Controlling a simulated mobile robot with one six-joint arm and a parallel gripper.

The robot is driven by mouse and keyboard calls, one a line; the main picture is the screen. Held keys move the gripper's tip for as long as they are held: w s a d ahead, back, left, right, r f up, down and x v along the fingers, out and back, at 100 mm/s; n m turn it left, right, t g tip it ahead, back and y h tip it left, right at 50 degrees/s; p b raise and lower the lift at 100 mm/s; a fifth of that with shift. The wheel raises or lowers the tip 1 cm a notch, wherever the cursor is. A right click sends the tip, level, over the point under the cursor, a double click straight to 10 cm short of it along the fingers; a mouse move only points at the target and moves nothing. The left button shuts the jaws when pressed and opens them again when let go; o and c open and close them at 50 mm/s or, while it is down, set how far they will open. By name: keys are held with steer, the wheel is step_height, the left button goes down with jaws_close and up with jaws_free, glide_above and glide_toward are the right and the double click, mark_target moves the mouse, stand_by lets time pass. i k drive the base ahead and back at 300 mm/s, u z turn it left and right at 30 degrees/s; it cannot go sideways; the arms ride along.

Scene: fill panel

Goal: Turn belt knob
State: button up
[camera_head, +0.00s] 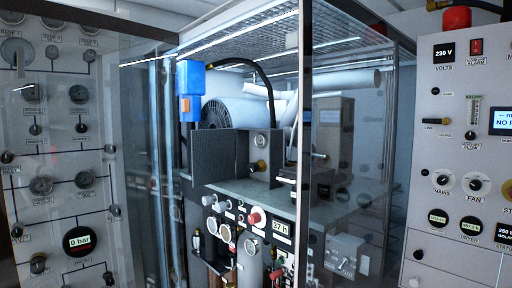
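I cannot read a belt label anywhere, so I cannot tell which knob is the belt knob. A small brass-coloured knob (258,166) sticks out of a dark box behind the glass, beside a dark ribbed panel (220,158). A yellow knob (507,190) is cut off by the right edge. My gripper is not in view.
A gauge panel (60,120) stands at left. A red lamp (457,18) tops the right cabinet (425,140).

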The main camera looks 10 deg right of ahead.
mark_target(252, 167)
steer(key=z, duration=3.1)
steer(key=k, duration=2.15)
steer(key=u, duration=1.3)
steer(key=i, duration=1.2)
steer(key=z, duration=0.05)
